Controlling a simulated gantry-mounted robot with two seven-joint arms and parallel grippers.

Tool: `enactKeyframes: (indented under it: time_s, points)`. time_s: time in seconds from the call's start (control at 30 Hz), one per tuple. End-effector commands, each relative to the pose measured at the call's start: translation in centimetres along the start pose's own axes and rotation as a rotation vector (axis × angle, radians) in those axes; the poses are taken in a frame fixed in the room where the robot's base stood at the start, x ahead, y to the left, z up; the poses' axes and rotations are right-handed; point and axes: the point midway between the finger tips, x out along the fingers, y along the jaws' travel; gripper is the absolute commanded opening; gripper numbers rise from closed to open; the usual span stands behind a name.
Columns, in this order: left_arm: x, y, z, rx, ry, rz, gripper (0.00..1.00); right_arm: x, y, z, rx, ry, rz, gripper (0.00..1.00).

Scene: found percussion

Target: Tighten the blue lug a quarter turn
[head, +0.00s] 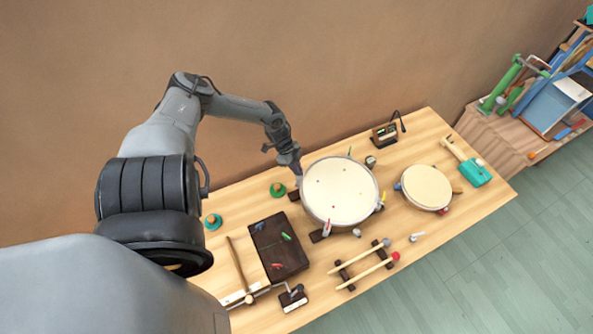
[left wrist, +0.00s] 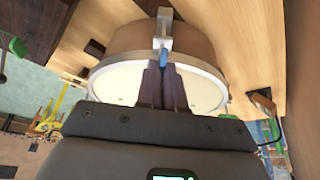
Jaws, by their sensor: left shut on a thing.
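The large round drum (head: 340,195) with a pale head and metal rim stands near the middle of the table. My left gripper (head: 297,170) is at the drum's left rim. In the left wrist view, the blue lug (left wrist: 165,58) sits at the drum's rim, below a metal bracket (left wrist: 164,22). The fingers of my left gripper (left wrist: 164,82) are shut on the lug, covering part of it. In the head view the lug is hidden by the gripper. My right gripper is in neither view.
A smaller drum (head: 427,187) stands to the right on the wooden table (head: 450,228). A dark board (head: 278,246) with coloured pieces lies at front left, and a rack with two bars (head: 363,268) at front. A small box (head: 384,134) stands behind.

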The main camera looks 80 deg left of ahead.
Motion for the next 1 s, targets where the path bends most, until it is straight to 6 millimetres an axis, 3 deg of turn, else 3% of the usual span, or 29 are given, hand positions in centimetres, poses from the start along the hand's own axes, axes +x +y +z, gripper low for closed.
enactKeyframes:
  time_s: [0.37, 0.8, 1.0]
  points:
    - [0.8, -0.4, 0.2, 0.331, 0.002, 0.134, 0.00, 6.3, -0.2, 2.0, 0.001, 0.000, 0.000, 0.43]
    - [0.9, -0.6, -0.1, 0.716, 0.007, 0.289, 0.00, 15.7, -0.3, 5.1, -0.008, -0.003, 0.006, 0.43]
    - [0.1, -0.7, -0.7, 0.884, 0.009, 0.359, 0.00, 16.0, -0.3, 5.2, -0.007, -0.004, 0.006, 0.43]
